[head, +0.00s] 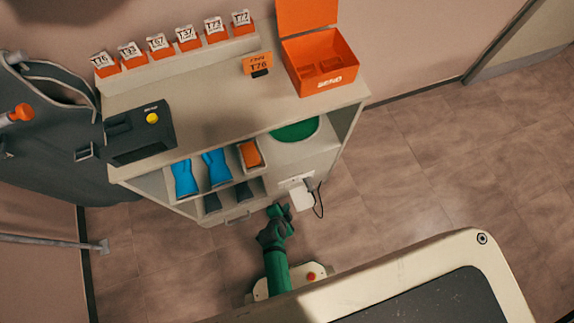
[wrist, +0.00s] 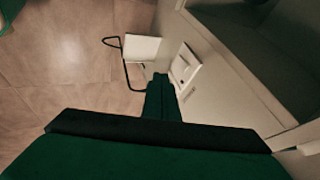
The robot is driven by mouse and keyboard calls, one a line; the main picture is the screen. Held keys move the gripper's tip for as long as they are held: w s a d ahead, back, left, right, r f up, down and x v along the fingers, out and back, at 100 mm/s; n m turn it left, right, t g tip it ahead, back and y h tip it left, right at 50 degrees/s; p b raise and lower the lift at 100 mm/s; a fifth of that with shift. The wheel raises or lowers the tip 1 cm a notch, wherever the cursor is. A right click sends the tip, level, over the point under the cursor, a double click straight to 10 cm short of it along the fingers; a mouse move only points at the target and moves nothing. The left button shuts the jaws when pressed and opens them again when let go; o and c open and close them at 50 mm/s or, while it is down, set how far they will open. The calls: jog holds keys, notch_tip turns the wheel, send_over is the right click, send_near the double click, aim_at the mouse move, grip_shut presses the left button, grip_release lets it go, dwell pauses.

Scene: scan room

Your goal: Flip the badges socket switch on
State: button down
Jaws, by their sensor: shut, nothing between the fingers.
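A white socket plate (head: 295,180) sits on the end panel of the cabinet, and it also shows in the wrist view (wrist: 185,66). A white plug block (head: 302,199) with a black cable sticks out beside it; in the wrist view the block (wrist: 142,48) is left of the plate. My green gripper (head: 278,209) is low in front of the panel, just below the socket. In the wrist view its shut, empty fingertips (wrist: 161,78) are close to the plate's lower left edge; I cannot tell whether they touch. The switch's position is too small to tell.
Blue gloves (head: 216,167) lie on the shelf. The black cable (head: 320,203) loops beside the plug.

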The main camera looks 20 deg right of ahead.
aim_at(287, 185)
jog(key=shift+w, duration=0.25)
jog(key=shift+f, duration=0.1)
jog(key=w+d+f, duration=0.3)
jog(key=w+f, duration=0.5)
jog(key=shift+w+f, duration=0.25)
jog(key=shift+w, duration=0.05)
dwell(0.3)
jog(key=shift+w+d+f, duration=0.15)
dwell(0.5)
